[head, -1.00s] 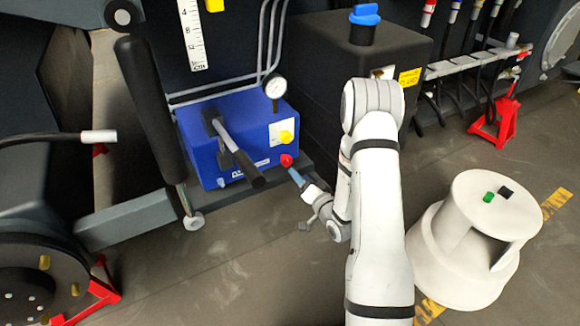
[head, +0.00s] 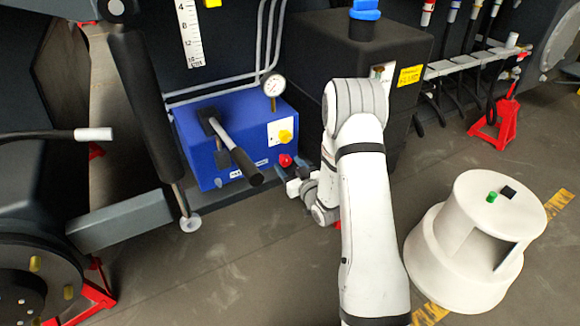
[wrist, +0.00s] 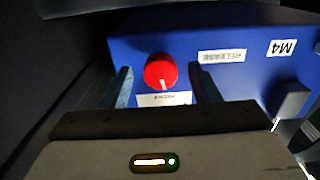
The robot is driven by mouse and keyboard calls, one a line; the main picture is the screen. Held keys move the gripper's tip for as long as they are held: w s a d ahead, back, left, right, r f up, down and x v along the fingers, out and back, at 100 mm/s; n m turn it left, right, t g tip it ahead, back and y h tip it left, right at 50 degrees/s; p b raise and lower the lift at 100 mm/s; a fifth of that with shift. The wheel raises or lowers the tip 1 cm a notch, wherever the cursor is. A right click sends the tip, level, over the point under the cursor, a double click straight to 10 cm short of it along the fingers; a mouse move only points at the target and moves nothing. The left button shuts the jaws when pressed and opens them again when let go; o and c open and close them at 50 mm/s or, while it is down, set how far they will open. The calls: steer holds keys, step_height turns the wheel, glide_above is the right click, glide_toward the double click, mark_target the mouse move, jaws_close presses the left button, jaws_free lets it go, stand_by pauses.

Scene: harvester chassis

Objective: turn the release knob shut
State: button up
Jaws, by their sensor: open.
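The release knob is a round red knob (head: 285,160) low on the right of the front of the blue pump box (head: 205,165). In the wrist view the red knob (wrist: 160,71) has a pale mark at its lower edge, and a RELEASE label is on the box to its right. My gripper (wrist: 160,68) is open, with one finger on each side of the knob in that view. Gaps show between the fingers and the knob, and contact cannot be told. In the head view my gripper (head: 284,173) is just below and right of the knob, partly hidden by my wrist.
A black-gripped lever (head: 235,150) sticks out from the box, left of the knob. A yellow knob (head: 285,136) and a gauge (head: 273,85) are above it. A black tank (head: 350,60) stands behind my arm. A white step stool (head: 465,245) is at right.

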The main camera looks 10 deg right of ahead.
steer(key=shift+w+a, duration=0.2)
steer(key=shift+w, duration=0.45)
steer(key=c, duration=1)
steer(key=shift+m+b, duration=0.5)
steer(key=shift+m, duration=0.7)
steer(key=o, duration=1)
